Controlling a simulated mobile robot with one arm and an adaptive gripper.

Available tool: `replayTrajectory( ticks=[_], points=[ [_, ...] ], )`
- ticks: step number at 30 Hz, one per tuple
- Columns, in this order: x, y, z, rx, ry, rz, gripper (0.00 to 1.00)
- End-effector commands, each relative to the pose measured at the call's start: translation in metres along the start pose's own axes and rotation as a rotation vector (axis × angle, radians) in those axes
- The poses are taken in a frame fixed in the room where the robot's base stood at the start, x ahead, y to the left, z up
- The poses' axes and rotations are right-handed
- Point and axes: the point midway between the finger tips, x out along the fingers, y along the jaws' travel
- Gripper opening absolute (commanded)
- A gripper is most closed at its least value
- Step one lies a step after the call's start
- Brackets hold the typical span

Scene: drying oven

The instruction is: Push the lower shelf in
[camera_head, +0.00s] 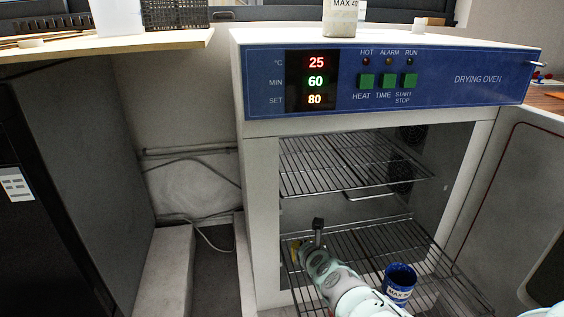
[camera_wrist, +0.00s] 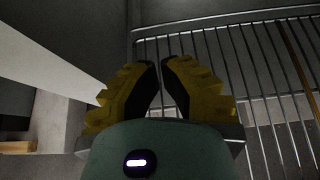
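The lower shelf (camera_head: 372,241) is a wire rack in the open drying oven (camera_head: 262,190). Its front part sticks out past the oven opening toward me. A blue container labelled MAX (camera_head: 399,284) appears to stand on it, right of my arm. My gripper (camera_head: 297,250) is at the shelf's left side, with my arm reaching in from the lower right. In the wrist view the yellow fingers (camera_wrist: 161,63) meet or nearly meet at their tips, with nothing seen between them. The shelf's wires (camera_wrist: 225,48) lie beyond and right of the fingers. Contact with the shelf cannot be told.
The upper wire shelf (camera_head: 350,165) is empty inside the oven. The oven door (camera_head: 520,200) stands open at the right. A labelled container (camera_head: 341,20) is on the oven top. A dark cabinet (camera_head: 60,190) and a wooden board (camera_head: 110,42) are at the left.

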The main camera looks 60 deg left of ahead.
Motion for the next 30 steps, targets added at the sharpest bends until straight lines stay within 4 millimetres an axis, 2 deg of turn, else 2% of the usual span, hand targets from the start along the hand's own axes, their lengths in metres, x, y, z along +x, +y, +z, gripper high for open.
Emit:
replayTrajectory(
  ticks=[8,30],
  points=[
    [0.015,0.002,-0.003,-0.013,-0.009,-0.003,0.00],
    [0.091,-0.001,-0.003,-0.008,-0.009,-0.006,0.00]
  ],
)
